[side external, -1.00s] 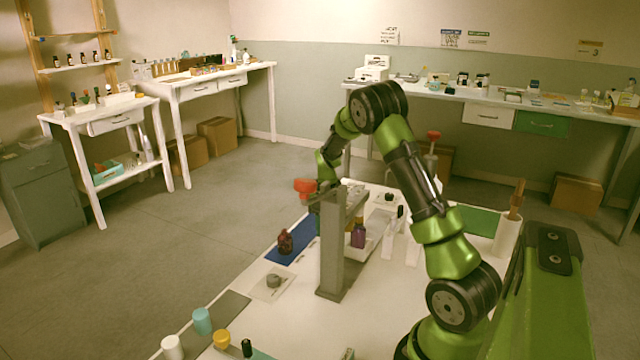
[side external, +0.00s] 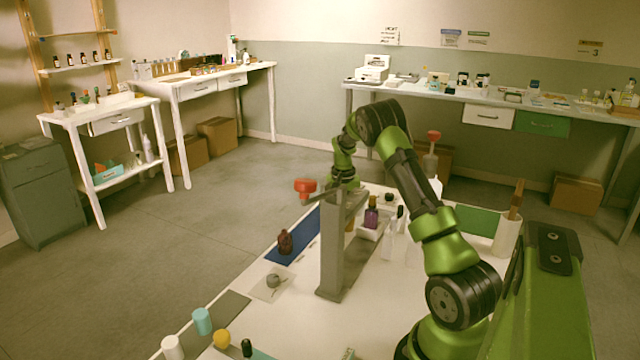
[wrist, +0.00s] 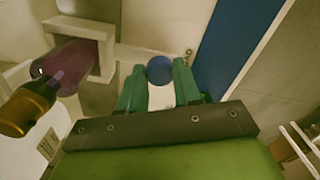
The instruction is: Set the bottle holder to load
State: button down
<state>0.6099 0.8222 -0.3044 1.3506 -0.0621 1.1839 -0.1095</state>
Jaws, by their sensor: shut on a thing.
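The white bottle holder (side external: 370,233) stands behind the grey post in the side view, with a purple bottle (side external: 371,217) in it. In the wrist view the holder (wrist: 107,50) is a white square frame at the upper left, around the purple bottle (wrist: 75,65) with its gold cap. A white bar runs from the frame toward a round blue knob (wrist: 160,69). My gripper (wrist: 158,76) is shut on the blue knob, one green finger on each side. In the side view the fingers are hidden behind the post.
The grey post (side external: 335,250) with a red-topped lever (side external: 305,186) stands in front of my gripper. Clear bottles (side external: 390,238) stand right of the holder. A brown bottle (side external: 285,242) stands on the blue mat (side external: 305,230) to the left.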

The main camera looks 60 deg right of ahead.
jog(key=shift+d+r, duration=0.1)
jog(key=c, duration=0.8)
grip_release()
notch_tip(320, 180, up, 17)
jog(key=shift+f, duration=0.1)
